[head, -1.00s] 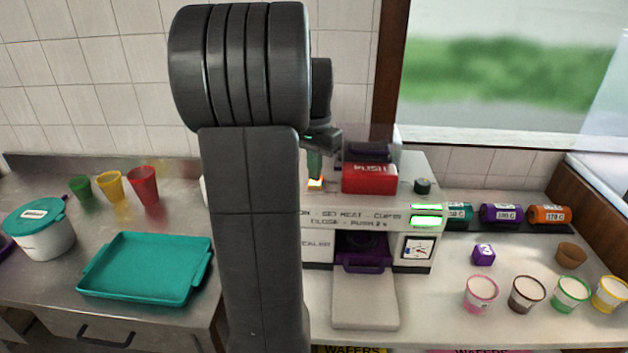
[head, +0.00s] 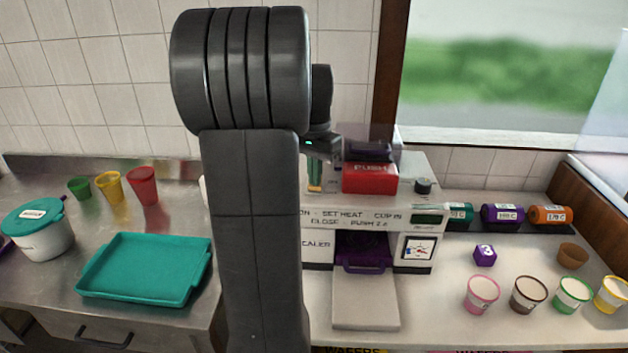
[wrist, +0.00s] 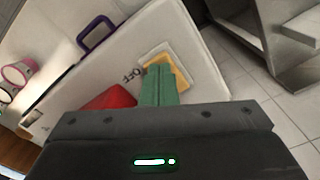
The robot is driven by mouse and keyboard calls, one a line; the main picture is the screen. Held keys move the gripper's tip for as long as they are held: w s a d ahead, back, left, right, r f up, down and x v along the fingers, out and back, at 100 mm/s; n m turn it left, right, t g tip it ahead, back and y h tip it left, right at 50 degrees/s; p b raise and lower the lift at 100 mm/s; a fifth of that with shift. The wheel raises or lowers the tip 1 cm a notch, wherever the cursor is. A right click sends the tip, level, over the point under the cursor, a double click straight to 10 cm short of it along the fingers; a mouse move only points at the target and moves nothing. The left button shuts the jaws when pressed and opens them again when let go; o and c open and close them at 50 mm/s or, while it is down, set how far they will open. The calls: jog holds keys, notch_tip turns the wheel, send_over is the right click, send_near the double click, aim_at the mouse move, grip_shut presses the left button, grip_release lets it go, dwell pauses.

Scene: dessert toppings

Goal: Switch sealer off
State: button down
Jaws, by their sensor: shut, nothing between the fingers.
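The sealer (head: 318,222) is a white machine with a red PUSH block (head: 370,177) on top and a dial at the right of its top. Its front display (head: 425,219) is dark. My gripper (head: 314,188) is shut and empty, with its green fingers pointing down at the top left of the sealer. In the wrist view the fingertips (wrist: 158,72) are over a yellow-orange rocker switch (wrist: 182,75) in a pale frame, with "OFF" printed beside it. The fingers hide part of the switch. I cannot tell whether they touch it.
A purple tray handle (head: 365,267) sits in the sealer's front bay. Several cups (head: 480,293) and a small purple block (head: 484,255) stand to the right. Labelled rolls (head: 501,213) lie behind them. A teal tray (head: 150,267) is on the left counter. My arm blocks the middle.

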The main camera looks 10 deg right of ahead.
jog(key=shift+f, duration=0.1)
notch_tip(320, 180, up, 7)
jog(key=p, duration=0.6)
jog(key=shift+p, duration=0.35)
jog(key=shift+f, duration=0.15)
notch_tip(320, 180, down, 7)
jog(key=b, duration=0.7)
jog(key=shift+r, duration=0.2)
